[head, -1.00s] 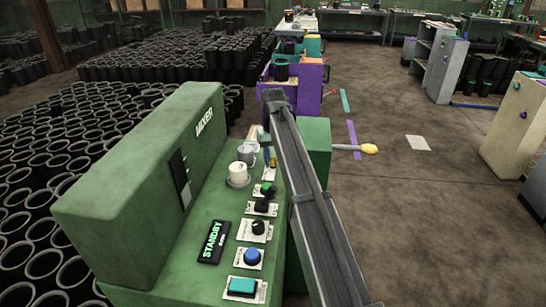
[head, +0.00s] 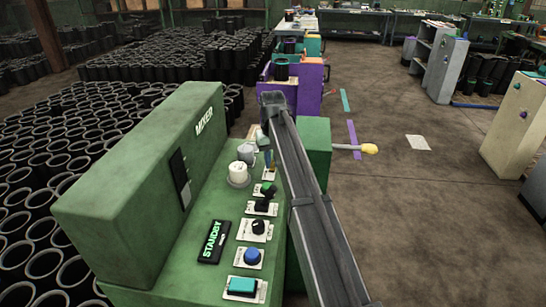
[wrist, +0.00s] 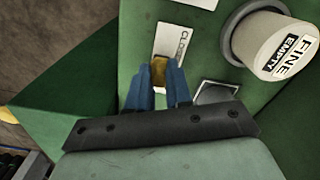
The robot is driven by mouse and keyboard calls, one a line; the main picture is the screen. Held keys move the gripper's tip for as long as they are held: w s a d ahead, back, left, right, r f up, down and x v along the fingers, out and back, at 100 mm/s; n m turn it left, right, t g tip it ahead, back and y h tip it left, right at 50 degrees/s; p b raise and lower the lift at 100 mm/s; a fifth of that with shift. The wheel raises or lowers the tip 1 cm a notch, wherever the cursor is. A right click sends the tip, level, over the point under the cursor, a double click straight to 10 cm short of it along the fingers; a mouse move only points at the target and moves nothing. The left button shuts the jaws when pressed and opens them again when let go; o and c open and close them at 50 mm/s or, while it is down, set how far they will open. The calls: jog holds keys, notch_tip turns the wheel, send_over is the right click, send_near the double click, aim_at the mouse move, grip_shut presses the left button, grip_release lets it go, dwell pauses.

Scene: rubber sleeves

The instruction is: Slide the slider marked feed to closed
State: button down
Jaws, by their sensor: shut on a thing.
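The slider has a yellow-orange knob (wrist: 159,69) on a white plate (wrist: 186,38) set in the green mixer panel. The plate carries printing that reads as "CLOSED" beside the knob; the word feed is not readable. My gripper (wrist: 160,85) has blue fingers, one on each side of the knob, and is shut on it. The lower part of the plate is hidden behind the fingers. In the head view my gripper (head: 268,158) shows small at the far end of the panel, partly behind my arm, and the knob cannot be made out.
A white cylinder marked FINE EMPTY (wrist: 280,45) stands close right of the plate. On the panel (head: 215,275) are a green-topped control (head: 267,188), a black knob (head: 258,227), a blue button (head: 253,257), a teal button (head: 242,286) and a STANDBY display (head: 214,241).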

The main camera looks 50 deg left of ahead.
aim_at(271, 176)
jog(key=shift+s+d, duration=0.75)
jog(key=shift+d, duration=0.05)
jog(key=c, duration=1)
grip_release()
jog(key=shift+c, duration=0.2)
notch_tip(271, 176, up, 14)
jog(key=shift+f, duration=0.15)
